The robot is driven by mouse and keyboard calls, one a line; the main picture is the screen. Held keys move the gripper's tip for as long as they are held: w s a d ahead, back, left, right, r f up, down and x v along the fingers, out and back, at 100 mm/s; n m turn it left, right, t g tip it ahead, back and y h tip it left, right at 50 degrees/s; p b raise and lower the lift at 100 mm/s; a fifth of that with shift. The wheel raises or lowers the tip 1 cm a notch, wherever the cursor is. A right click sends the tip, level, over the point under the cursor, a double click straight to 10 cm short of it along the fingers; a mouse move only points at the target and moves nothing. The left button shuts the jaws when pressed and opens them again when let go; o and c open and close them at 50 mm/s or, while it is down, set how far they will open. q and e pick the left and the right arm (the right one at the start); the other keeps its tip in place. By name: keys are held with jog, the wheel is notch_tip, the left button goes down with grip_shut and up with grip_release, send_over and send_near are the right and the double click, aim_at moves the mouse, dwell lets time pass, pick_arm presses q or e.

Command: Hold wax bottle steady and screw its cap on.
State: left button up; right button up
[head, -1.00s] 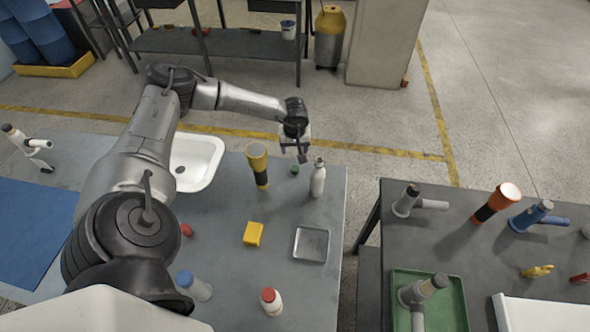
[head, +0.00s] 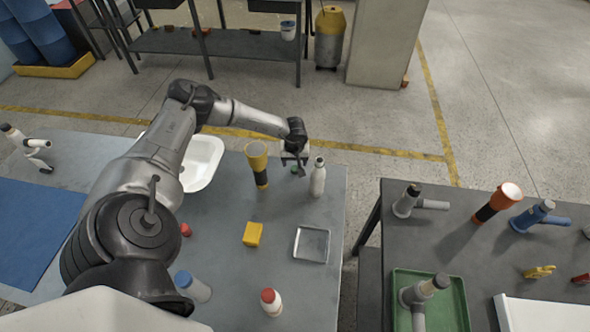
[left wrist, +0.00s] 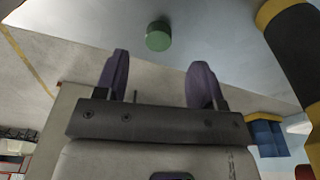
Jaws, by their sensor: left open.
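A white bottle (head: 318,180) with a greyish neck stands upright near the table's far right corner; I take it for the wax bottle. A small green cap (head: 294,171) lies on the table just left of it. My left gripper (head: 297,163) is at the cap from above and behind, partly covering it in the head view. In the left wrist view the open jaws (left wrist: 160,65) are empty, and the green cap (left wrist: 158,36) lies beyond the fingertips, between their lines. My right gripper is not in view.
A yellow-and-black flashlight (head: 257,163) stands close left of the cap; it also shows in the left wrist view (left wrist: 292,45). A metal tray (head: 311,245), a yellow block (head: 252,234), a red cap (head: 185,230), a blue-capped bottle (head: 193,286) and a red-capped bottle (head: 271,302) are nearer.

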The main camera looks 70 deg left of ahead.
aim_at(295, 168)
pick_arm(q)
jog(key=shift+w+a+f, duration=0.1)
jog(key=shift+a+f, duration=0.05)
jog(key=shift+f, duration=1.15)
jog(key=shift+w+a+f, duration=0.1)
jog(key=shift+a+f, duration=0.05)
jog(key=shift+f, duration=1.1)
jog(key=c, duration=1)
notch_tip(295, 168, up, 10)
